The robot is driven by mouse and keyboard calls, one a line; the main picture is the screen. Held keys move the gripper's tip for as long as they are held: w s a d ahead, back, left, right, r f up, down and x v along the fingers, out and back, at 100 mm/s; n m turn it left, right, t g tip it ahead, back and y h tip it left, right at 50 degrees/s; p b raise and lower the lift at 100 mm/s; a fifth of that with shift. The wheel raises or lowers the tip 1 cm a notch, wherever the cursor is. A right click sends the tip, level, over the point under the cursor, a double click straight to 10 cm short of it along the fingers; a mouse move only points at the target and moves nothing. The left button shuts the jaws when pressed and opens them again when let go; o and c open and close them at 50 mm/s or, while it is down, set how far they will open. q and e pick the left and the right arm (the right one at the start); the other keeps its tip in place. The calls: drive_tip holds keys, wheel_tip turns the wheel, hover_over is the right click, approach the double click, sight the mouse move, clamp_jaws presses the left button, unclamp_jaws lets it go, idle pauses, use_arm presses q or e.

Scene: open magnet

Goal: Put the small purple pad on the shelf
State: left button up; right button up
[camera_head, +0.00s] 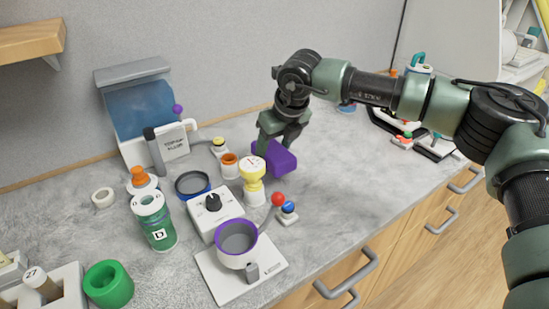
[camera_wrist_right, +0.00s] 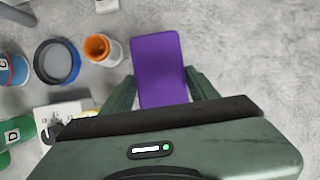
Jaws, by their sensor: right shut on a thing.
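The small purple pad (camera_head: 282,159) is a purple block at the middle of the counter in the head view. It also shows in the right wrist view (camera_wrist_right: 158,62), lying between my fingers and reaching out past them. My right gripper (camera_head: 272,143) points down and is shut on the pad; it shows in the right wrist view too (camera_wrist_right: 161,90). I cannot tell whether the pad touches the counter or hangs just above it. A wooden shelf (camera_head: 28,41) is on the wall at the upper left. My left gripper is not in view.
Left of the pad stand a yellow-and-white gauge (camera_head: 253,170), an orange-topped jar (camera_head: 229,165), a dark-rimmed dish (camera_head: 193,184) and a white device with a knob (camera_head: 214,212). A blue-fronted case (camera_head: 141,107) stands at the back left.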

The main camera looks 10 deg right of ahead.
drive_tip(key=shift+f+p, duration=0.3)
drive_tip(key=shift+f, duration=1.95)
drive_tip(key=shift+f, duration=0.25)
drive_tip(key=o, duration=1.1)
drive_tip(key=shift+r, duration=0.1)
drive_tip(key=shift+c, duration=0.2)
